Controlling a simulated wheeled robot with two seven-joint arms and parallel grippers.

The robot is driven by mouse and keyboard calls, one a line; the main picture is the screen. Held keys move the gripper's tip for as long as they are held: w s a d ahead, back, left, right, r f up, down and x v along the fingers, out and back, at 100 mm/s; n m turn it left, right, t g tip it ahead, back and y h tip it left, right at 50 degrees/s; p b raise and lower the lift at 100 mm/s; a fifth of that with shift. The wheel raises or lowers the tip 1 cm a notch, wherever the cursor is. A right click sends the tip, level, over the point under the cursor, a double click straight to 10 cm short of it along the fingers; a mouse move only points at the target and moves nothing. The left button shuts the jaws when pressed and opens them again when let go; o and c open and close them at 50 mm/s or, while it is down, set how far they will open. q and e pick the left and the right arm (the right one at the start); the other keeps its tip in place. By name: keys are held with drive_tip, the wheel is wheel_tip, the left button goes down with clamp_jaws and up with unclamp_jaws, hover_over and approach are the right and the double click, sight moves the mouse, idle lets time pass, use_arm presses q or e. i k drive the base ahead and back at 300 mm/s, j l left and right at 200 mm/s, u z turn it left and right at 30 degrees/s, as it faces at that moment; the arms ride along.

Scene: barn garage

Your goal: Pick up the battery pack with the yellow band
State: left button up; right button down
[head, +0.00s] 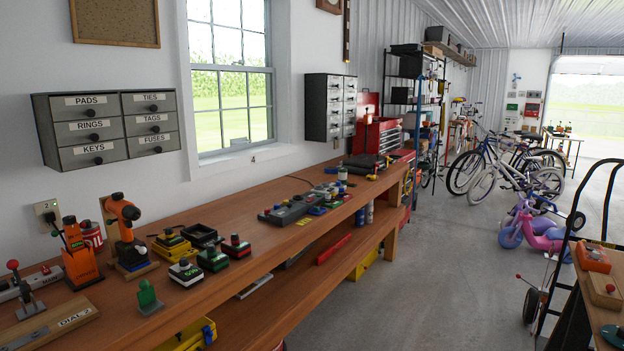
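Several small packs stand in a cluster on the long wooden bench (259,248) at the left. A dark pack with a yellow band (172,246) is at the back left of the cluster. In front of it are a pack with a white band (185,273), a pack with a green band (212,260) and a pack with a red band (236,247). Neither of my grippers is in view.
A black open tray (201,235) stands just right of the yellow-banded pack. An orange drill (124,218) and a green-handled object (148,297) stand to its left and front. Grey drawers hang above. The concrete floor (420,270) right of the bench is clear.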

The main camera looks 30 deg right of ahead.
sight(169, 240)
drive_tip(key=i+l+z, duration=0.3)
drive_tip(key=i, duration=0.15)
drive_tip(key=i+l+z, duration=0.15)
drive_tip(key=i+z, duration=0.15)
drive_tip(key=i, duration=0.15)
